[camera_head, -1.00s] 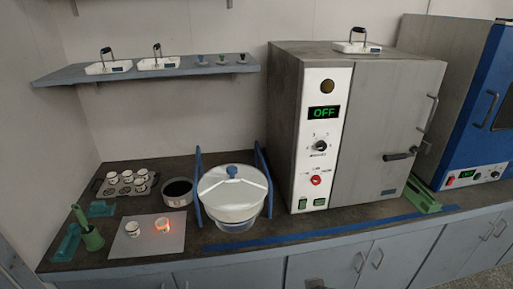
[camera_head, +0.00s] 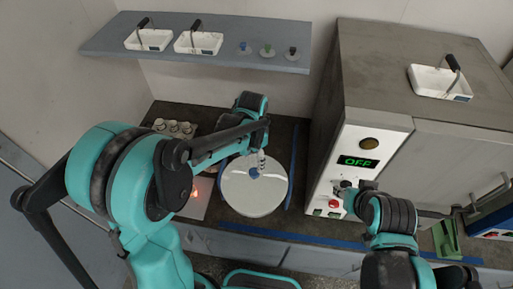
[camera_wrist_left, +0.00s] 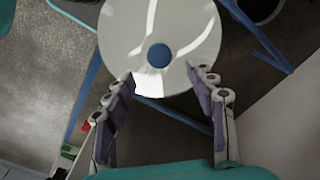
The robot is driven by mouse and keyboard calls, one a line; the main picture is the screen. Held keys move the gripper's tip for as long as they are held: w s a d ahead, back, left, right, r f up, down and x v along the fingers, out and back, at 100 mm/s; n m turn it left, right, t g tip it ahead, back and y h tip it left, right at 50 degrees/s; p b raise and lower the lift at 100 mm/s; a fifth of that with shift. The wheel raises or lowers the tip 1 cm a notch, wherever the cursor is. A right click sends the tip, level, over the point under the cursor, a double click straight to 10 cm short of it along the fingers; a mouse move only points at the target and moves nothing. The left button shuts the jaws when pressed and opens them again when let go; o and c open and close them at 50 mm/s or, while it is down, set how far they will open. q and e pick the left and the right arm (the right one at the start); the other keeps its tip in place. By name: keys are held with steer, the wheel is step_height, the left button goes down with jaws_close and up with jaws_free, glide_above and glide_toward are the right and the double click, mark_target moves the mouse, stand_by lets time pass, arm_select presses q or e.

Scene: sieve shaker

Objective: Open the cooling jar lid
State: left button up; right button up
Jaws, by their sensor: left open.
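The cooling jar is covered by a round white lid (camera_head: 254,197) with a blue knob (camera_head: 254,173) at its centre. The lid sits on the jar and hides its body. My left gripper (camera_head: 262,158) is above the far side of the lid. In the left wrist view its two fingers (camera_wrist_left: 167,80) are spread apart and empty, and the white lid (camera_wrist_left: 185,25) and blue knob (camera_wrist_left: 159,56) show beyond them. The knob lies between the lines of the fingers, past their tips. My right arm is by the oven's control panel; its fingers cannot be made out clearly.
A grey oven (camera_head: 385,70) showing OFF stands right of the jar. Blue rails flank the jar. Crucibles (camera_head: 175,128) and a glowing one (camera_head: 196,193) are at left, partly behind my left arm. A shelf (camera_head: 110,42) with trays hangs above.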

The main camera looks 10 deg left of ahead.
mark_target(254, 171)
arm_select(q)
steer(key=shift+w+d, duration=0.15)
steer(key=shift+w, duration=0.05)
steer(key=shift+s+f, duration=0.1)
steer(key=shift+f, duration=0.25)
step_height(254, 171, down, 6)
steer(key=shift+f+b, duration=0.15)
steer(key=shift+b, duration=0.15)
steer(key=shift+f, duration=0.3)
steer(key=shift+s, duration=0.1)
arm_select(e)
steer(key=shift+s, duration=0.1)
